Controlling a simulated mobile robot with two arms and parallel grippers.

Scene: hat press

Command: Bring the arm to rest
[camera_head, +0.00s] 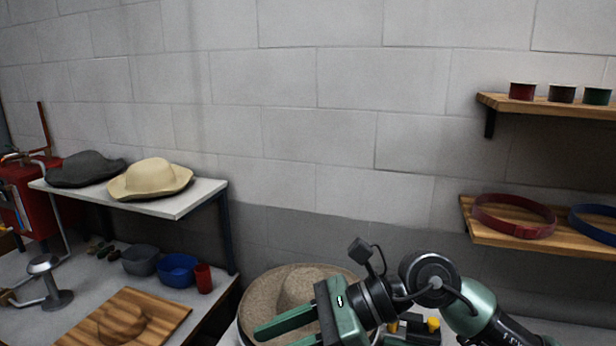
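My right gripper (271,337) comes in from the right at the bottom centre, with its green fingers pointing left. The fingers are apart, and no object shows between them. It is over or in front of a grey-brown felt hat (262,297), partly covering it; the gap between them cannot be judged. The hat lies in a round pale-rimmed holder (238,332), mostly cut off by the frame. My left gripper is not in view.
A white shelf (190,203) at left holds a dark hat (85,168) and a cream hat (150,178). Below are a grey bowl (139,260), blue bowl (178,270), red cup (203,279) and wooden board (165,309). Wooden shelves (480,225) with hat bands hang at right.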

